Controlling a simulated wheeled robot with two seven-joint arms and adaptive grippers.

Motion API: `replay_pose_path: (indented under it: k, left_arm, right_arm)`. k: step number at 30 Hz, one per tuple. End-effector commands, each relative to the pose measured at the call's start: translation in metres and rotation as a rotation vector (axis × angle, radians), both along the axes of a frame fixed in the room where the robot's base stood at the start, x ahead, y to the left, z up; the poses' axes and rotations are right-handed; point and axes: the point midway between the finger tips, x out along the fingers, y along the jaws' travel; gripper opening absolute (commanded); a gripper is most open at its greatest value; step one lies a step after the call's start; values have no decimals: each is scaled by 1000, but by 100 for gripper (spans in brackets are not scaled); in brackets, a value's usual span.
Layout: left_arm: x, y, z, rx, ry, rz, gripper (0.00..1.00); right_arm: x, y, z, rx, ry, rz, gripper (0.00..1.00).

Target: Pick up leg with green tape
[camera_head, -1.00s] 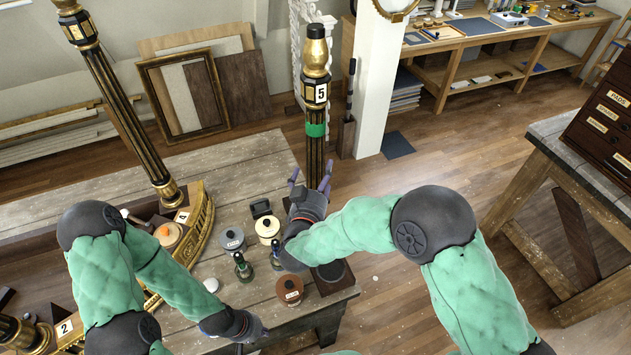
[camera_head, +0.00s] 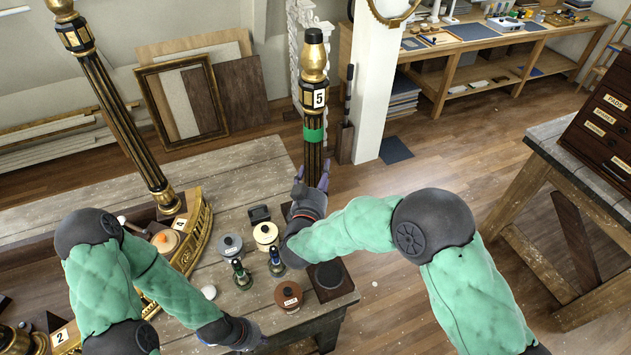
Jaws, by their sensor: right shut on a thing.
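The leg with green tape (camera_head: 315,135) is a black and gold turned leg with a label reading 5 and a green band below it. It stands upright near the right end of the wooden bench. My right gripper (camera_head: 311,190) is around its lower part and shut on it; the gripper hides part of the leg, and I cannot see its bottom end. My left gripper (camera_head: 250,340) is low at the bench's front edge, away from the leg; its fingers are too unclear to tell open from shut.
A gilt curved console piece (camera_head: 193,240) with another standing leg (camera_head: 120,125) lies on the bench (camera_head: 90,200) at left. A drawer cabinet (camera_head: 603,125) stands at right.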

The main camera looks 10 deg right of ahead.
Motion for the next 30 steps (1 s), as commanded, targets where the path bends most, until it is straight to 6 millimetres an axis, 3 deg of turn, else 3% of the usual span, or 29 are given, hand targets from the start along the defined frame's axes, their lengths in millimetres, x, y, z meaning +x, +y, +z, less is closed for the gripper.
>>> replay_pose_path:
  k: [4,6,18,24,30]
  left_arm:
    - [0,0,0,0,0,0,0]
    - [0,0,0,0,0,0,0]
    - [0,0,0,0,0,0,0]
    - [0,0,0,0,0,0,0]
    - [0,0,0,0,0,0,0]
  right_arm:
    - [1,0,13,4,-13,-1,32]
    - [1,0,22,4,-13,0,18]
    - [1,0,86,4,-11,0,18]
    - [1,0,101,2,-8,0,18]
    - [1,0,104,1,-7,0,18]
